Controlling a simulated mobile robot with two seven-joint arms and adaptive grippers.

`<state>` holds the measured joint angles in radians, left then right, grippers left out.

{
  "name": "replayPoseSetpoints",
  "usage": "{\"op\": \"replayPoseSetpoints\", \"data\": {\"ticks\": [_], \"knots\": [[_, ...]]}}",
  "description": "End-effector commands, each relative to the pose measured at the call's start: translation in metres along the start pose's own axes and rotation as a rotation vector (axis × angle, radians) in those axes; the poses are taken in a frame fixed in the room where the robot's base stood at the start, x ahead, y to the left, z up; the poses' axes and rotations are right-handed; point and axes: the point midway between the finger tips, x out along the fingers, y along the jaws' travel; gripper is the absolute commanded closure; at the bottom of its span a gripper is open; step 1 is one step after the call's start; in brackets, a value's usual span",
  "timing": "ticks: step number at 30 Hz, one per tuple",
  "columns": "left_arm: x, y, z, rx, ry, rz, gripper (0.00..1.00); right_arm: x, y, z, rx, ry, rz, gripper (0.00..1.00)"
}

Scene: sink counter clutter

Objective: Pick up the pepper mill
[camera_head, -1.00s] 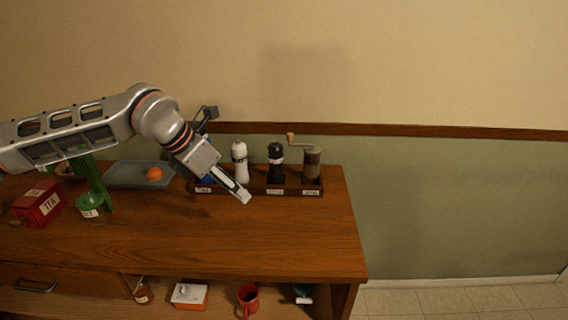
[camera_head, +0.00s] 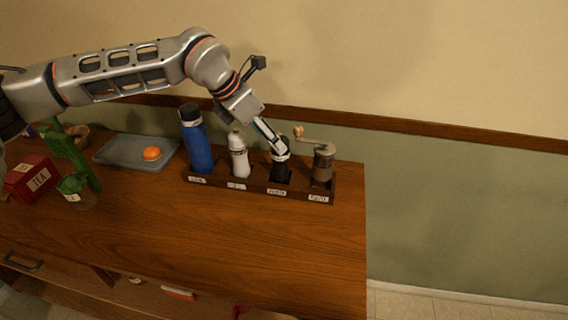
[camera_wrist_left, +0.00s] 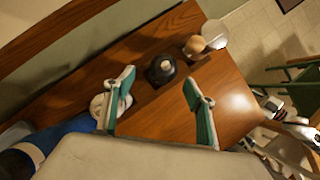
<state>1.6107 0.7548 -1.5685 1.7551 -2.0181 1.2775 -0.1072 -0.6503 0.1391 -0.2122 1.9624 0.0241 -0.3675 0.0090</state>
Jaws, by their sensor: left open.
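The black pepper mill (camera_head: 280,171) stands upright in a dark rack (camera_head: 256,189), between a white mill (camera_head: 239,160) and a hand-crank grinder (camera_head: 322,170). My left gripper (camera_head: 279,150) is open at the top of the black mill and hides part of it. In the left wrist view the mill's round black top (camera_wrist_left: 161,69) shows between and beyond the two spread green-edged fingers, apart from both. The white mill (camera_wrist_left: 97,104) is beside the left finger there. My right gripper is not in view.
A blue bottle (camera_head: 196,148) stands at the rack's left end. The grinder's wooden knob (camera_wrist_left: 195,45) lies close past the black mill in the left wrist view. A grey tray with an orange (camera_head: 151,153) and a red tea box (camera_head: 31,178) are farther left. The counter front is clear.

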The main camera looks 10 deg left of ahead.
Motion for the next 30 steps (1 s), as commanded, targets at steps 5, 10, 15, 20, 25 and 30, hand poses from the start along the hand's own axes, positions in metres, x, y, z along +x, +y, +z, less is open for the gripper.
{"op": "replayPoseSetpoints", "data": {"ticks": [5, 10, 15, 20, 25, 30], "knots": [[0.018, -0.001, 0.0, 0.0, 0.003, -0.001, 0.45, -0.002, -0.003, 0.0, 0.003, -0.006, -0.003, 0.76], [0.042, -0.004, 0.0, 0.001, 0.003, -0.002, 0.45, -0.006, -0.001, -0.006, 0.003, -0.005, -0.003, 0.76], [0.061, -0.004, -0.001, -0.001, 0.002, -0.001, 0.45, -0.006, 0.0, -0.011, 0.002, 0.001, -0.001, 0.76], [0.065, -0.003, -0.001, -0.001, 0.0, 0.0, 0.45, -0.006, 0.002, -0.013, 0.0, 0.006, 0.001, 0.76], [0.065, -0.003, -0.001, -0.001, 0.001, 0.0, 0.55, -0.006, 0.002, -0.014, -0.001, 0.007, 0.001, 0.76], [0.065, -0.003, -0.001, -0.001, 0.001, 0.0, 0.99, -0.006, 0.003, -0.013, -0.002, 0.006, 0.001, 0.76]]}}
